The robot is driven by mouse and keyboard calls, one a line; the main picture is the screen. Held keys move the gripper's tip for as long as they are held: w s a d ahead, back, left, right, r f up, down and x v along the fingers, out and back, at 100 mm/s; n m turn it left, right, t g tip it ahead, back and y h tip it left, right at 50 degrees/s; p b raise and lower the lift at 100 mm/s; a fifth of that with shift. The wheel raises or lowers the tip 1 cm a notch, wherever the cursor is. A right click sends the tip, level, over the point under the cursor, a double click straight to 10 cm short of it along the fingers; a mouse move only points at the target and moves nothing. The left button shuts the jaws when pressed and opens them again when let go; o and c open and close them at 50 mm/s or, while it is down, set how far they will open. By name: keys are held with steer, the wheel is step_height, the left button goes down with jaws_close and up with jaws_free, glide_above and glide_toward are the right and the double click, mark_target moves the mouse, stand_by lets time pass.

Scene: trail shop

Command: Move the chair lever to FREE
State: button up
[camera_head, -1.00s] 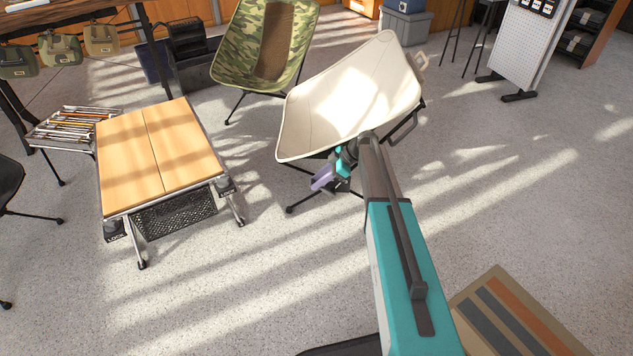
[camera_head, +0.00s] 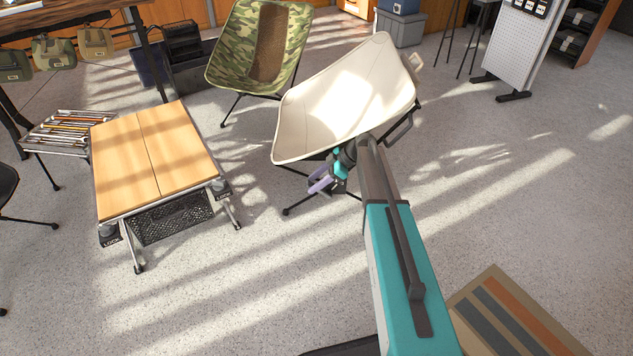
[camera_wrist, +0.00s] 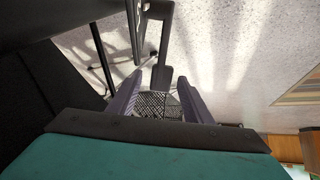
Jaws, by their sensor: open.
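The cream camp chair (camera_head: 345,100) stands in the middle of the head view, its seat tilted up toward the right. My gripper (camera_head: 321,182), with lavender fingers, is low beside the front underside of the seat. In the wrist view my gripper (camera_wrist: 157,98) is open, with a finger on each side. A dark flat bar (camera_wrist: 164,45), possibly the chair lever, comes down from the top and ends just ahead of the gap between the fingers. A dark textured patch shows in that gap; I cannot tell what it is. No FREE marking is readable, and the lever's position is unclear.
A wooden-topped folding table (camera_head: 150,160) stands to the left, with a tool rack (camera_head: 60,135) beside it. A camouflage chair (camera_head: 262,50) is behind. A striped mat (camera_head: 515,318) lies at the lower right. The floor in front is mostly clear.

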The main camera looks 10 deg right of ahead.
steer(key=p+v, duration=0.2)
steer(key=v, duration=0.5)
steer(key=shift+d+r, duration=0.15)
steer(key=shift+r, duration=0.05)
